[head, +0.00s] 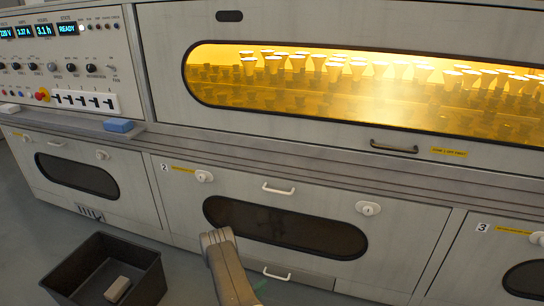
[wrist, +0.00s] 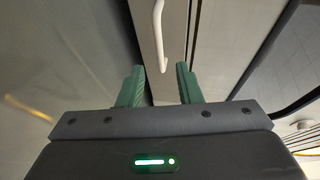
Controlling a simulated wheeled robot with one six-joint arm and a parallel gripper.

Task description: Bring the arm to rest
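My gripper (wrist: 159,72) shows in the wrist view with its two green fingers apart and nothing held between them. A white bar handle (wrist: 158,35) on a pale panel lies ahead of the fingertips, its lower end lined up with the gap. I cannot tell how far off it is. In the head view, part of my arm (head: 228,268) rises from the bottom middle in front of the door of zone 2. My gripper cannot be made out in the head view.
Below are doors with white handles (head: 278,189) and dark windows (head: 285,228). A black bin (head: 90,258) holding a beige block (head: 117,289) stands at lower left. A blue block (head: 119,125) lies on the ledge.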

